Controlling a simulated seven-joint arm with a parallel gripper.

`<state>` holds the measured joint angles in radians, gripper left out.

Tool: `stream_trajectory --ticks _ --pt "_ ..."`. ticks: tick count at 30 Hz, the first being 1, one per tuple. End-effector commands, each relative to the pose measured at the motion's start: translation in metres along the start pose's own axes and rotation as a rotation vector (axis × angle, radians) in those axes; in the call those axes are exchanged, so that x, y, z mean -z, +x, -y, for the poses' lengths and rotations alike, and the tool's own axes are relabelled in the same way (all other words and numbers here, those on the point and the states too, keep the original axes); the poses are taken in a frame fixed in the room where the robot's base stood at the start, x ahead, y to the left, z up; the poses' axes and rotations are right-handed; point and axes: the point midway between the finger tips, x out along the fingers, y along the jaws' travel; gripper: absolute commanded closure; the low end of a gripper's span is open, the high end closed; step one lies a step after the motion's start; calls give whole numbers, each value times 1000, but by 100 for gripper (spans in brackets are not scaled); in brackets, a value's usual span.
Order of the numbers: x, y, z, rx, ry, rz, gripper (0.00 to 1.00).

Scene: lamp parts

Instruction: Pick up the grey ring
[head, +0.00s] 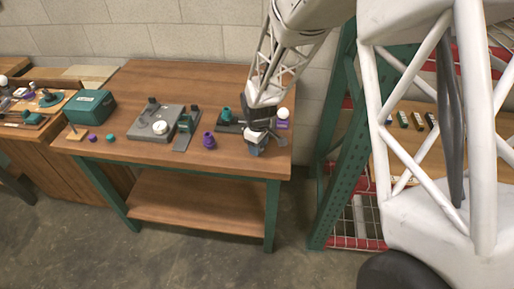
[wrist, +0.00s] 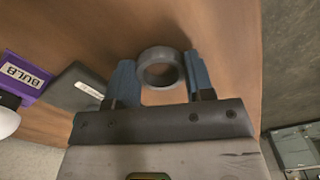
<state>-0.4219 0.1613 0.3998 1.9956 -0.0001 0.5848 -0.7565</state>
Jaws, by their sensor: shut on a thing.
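The grey ring (wrist: 161,68) shows in the wrist view between the two blue-grey fingers of my gripper (wrist: 158,76). The fingers are shut on its opposite sides, and its round hole faces the camera. Brown tabletop lies behind the ring; I cannot tell whether the ring touches it. In the head view my gripper (head: 255,146) is low over the right front part of the wooden table (head: 165,85). The ring cannot be made out clearly there.
A purple block labelled BULB (wrist: 24,75) and a dark block (wrist: 78,88) lie left of my gripper in the wrist view. In the head view a purple part (head: 209,140), a grey fixture (head: 150,123) and a green box (head: 90,108) stand on the table. A green-framed shelf (head: 335,150) is at right.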

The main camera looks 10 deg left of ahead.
Motion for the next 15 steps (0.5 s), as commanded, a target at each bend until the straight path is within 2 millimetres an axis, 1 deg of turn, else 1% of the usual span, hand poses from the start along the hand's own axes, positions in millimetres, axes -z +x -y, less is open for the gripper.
stream_trajectory --ticks 8,11,15 --pt "0 -2 0 0 0 0 73" --pt "0 -5 0 -1 0 -1 73" --pt "0 -15 0 -1 0 -1 73"
